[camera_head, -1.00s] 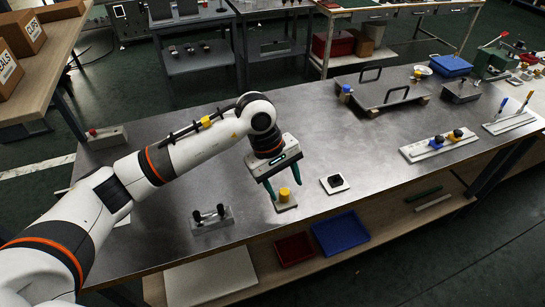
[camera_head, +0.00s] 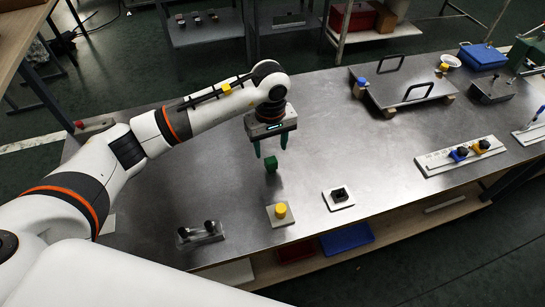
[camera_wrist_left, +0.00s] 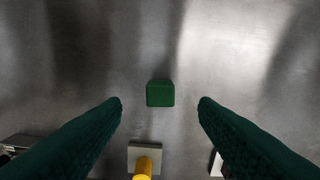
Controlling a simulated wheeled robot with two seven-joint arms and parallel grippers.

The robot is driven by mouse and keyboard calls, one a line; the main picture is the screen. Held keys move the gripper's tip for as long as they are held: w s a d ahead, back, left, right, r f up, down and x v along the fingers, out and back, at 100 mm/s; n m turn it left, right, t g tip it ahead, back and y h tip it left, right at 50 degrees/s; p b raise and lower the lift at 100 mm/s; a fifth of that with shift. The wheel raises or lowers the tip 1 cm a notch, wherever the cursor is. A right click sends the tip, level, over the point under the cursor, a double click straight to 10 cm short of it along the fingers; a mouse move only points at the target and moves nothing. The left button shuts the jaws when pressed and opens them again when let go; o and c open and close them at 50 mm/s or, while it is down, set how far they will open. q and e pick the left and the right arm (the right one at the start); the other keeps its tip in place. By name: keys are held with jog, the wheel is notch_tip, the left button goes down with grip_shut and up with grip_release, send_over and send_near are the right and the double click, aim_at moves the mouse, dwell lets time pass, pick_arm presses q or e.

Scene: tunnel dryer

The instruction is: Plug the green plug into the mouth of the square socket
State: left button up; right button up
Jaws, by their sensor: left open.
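The green plug (camera_head: 271,163) is a small green block on the metal table, behind the yellow peg. My left gripper (camera_head: 270,149) points down above it with its jaws open and empty. In the left wrist view the green plug (camera_wrist_left: 160,93) sits between the spread fingertips (camera_wrist_left: 160,101), touching neither. The square socket (camera_head: 338,197) is a black block on a white plate, right of the yellow peg, with its mouth facing up. Only an edge of its plate shows at the lower right of the wrist view, behind a finger. My right gripper is out of view.
A yellow round peg (camera_head: 281,210) stands on a pale plate near the front edge. A grey block with two black knobs (camera_head: 200,233) is at left. A grey panel with handles (camera_head: 405,88) and a white rack (camera_head: 458,156) lie right. The table's middle is clear.

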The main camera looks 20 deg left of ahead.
aim_at(271, 160)
pick_arm(q)
jog(key=shift+s+f+p, duration=0.25)
jog(key=shift+f+p, duration=0.05)
jog(key=shift+f, duration=0.8)
jog(key=shift+w+f, duration=0.1)
jog(key=shift+f, duration=0.25)
jog(key=shift+w+f, duration=0.1)
jog(key=shift+f, duration=0.2)
notch_tip(271, 160, down, 4)
jog(key=shift+r+p, duration=0.2)
jog(key=shift+p, duration=1)
jog(key=shift+f, duration=0.55)
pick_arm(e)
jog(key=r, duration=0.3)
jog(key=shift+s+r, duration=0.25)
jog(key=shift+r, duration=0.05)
pick_arm(q)
jog(key=c, duration=1)
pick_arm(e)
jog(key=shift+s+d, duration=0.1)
